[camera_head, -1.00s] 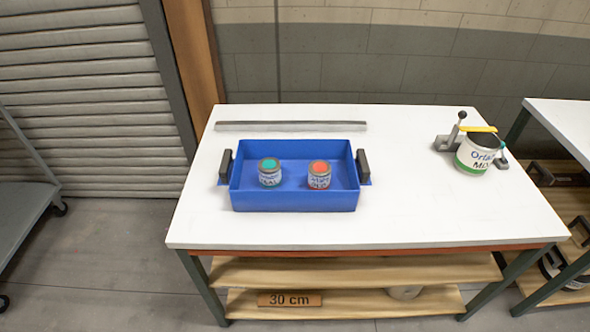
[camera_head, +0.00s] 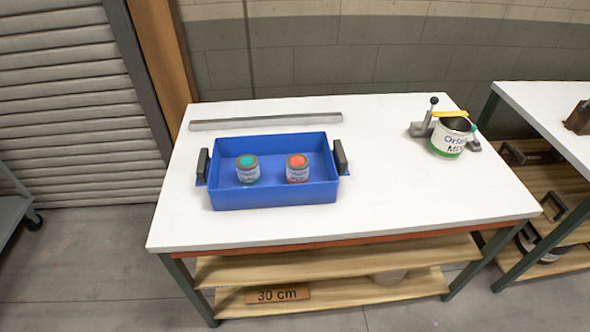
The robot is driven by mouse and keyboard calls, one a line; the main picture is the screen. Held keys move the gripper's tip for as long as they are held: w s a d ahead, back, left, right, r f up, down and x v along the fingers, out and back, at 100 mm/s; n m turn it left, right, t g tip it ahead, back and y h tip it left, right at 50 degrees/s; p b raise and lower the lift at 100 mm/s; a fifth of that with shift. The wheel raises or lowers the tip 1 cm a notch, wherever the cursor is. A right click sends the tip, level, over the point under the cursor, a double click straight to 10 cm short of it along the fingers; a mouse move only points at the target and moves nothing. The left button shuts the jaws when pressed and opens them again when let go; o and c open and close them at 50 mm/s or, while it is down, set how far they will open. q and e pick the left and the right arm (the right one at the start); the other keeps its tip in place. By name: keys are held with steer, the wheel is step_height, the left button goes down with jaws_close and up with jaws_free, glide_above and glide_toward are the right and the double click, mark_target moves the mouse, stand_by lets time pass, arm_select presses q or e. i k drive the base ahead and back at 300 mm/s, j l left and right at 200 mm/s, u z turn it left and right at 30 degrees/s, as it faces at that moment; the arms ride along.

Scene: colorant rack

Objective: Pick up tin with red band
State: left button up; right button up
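The tin with the red band (camera_head: 297,169) stands upright in a blue tray (camera_head: 275,195) on a white table. Its lid shows a red-orange disc. A second tin with a green disc on its lid (camera_head: 247,169) stands upright to its left in the same tray, apart from it. Both tins rest on the tray floor. Neither of my grippers is in view.
The tray has dark handles (camera_head: 341,157) at both ends. A grey bar (camera_head: 265,121) lies behind it. A white Ortalux-style labelled pot (camera_head: 451,138) with a yellow strip stands by a grey clamp at the right. The white table top (camera_head: 390,190) is clear between.

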mark_target(297, 165)
steer(key=i+l, duration=0.15)
steer(key=l, duration=0.2)
steer(key=i+l+u, duration=0.1)
steer(key=l, duration=0.25)
steer(key=i+l, duration=0.4)
steer(key=l, duration=0.3)
steer(key=i+l+u, duration=0.1)
steer(key=l, duration=0.25)
steer(key=i+l, duration=0.2)
steer(key=l, duration=0.15)
steer(key=u, duration=0.05)
